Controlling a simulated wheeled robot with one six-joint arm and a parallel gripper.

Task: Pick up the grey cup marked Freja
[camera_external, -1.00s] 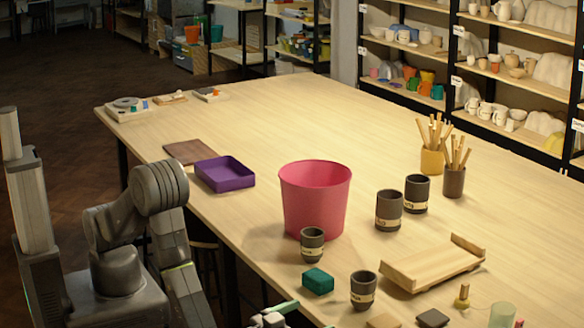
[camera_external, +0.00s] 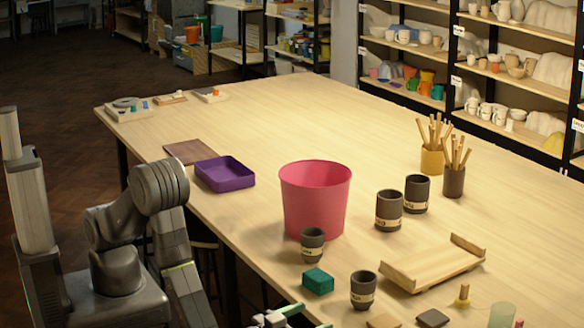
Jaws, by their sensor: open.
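Several dark grey cups with pale name bands stand upright on the wooden table. One cup (camera_external: 312,245) is in front of the pink bucket, and another cup (camera_external: 363,289) is nearer the front edge. A taller cup (camera_external: 389,209) and a further cup (camera_external: 416,193) stand close together right of the bucket. The names are too small to read, so I cannot tell which is Freja. My gripper (camera_external: 307,319) is at the bottom edge of the picture, partly cut off. It is open, left of and nearer the camera than the front cup, and apart from the cups.
The pink bucket (camera_external: 315,203) stands mid-table. A green block (camera_external: 318,281) sits between the two nearer cups. A wooden tray (camera_external: 432,266) lies to the right. Tool pots (camera_external: 454,181) and a purple tray (camera_external: 224,177) stand farther off.

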